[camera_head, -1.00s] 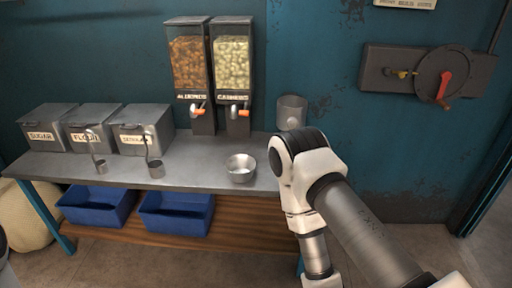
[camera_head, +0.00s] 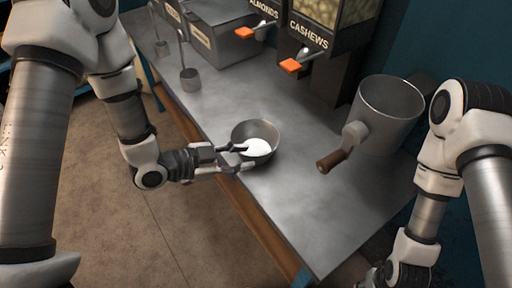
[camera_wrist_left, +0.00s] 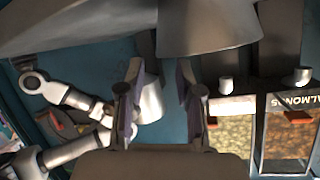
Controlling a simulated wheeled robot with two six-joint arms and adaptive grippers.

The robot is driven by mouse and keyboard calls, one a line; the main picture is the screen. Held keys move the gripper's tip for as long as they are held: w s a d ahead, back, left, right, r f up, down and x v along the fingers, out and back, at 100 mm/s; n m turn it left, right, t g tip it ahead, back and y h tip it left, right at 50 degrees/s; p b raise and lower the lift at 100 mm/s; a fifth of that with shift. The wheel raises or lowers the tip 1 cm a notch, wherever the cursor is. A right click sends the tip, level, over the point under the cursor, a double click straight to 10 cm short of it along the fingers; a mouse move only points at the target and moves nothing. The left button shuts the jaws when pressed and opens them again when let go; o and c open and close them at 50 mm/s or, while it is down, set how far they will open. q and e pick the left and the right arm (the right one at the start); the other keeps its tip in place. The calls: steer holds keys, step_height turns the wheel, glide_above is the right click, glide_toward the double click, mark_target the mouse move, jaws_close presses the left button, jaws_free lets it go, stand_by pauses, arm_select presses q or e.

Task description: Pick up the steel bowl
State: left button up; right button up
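The steel bowl (camera_head: 268,129) stands on the grey metal table near its front edge, with something white inside. My left gripper (camera_head: 238,156) reaches in from the left at the bowl's near side, with its fingers apart close to the rim. I cannot tell whether they touch it. In the left wrist view the bowl (camera_wrist_left: 208,35) shows at the top, partly cut off, and the two fingers (camera_wrist_left: 160,80) are spread with no object clearly held. My right arm runs out at the bottom right of the head view, and its fingers do not show.
A large metal container with a wooden-handled crank (camera_head: 385,110) stands right of the bowl. The cashew dispenser (camera_head: 308,40) and a grey bin (camera_head: 222,38) stand behind. A small ladle cup (camera_head: 190,80) is at the left. The table's front right (camera_head: 310,215) is clear.

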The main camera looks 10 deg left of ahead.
mark_target(268, 154)
arm_select(q)
steer(key=x, duration=0.5)
steer(key=shift+d+f, duration=0.1)
steer(key=shift+d, duration=0.05)
jaws_close()
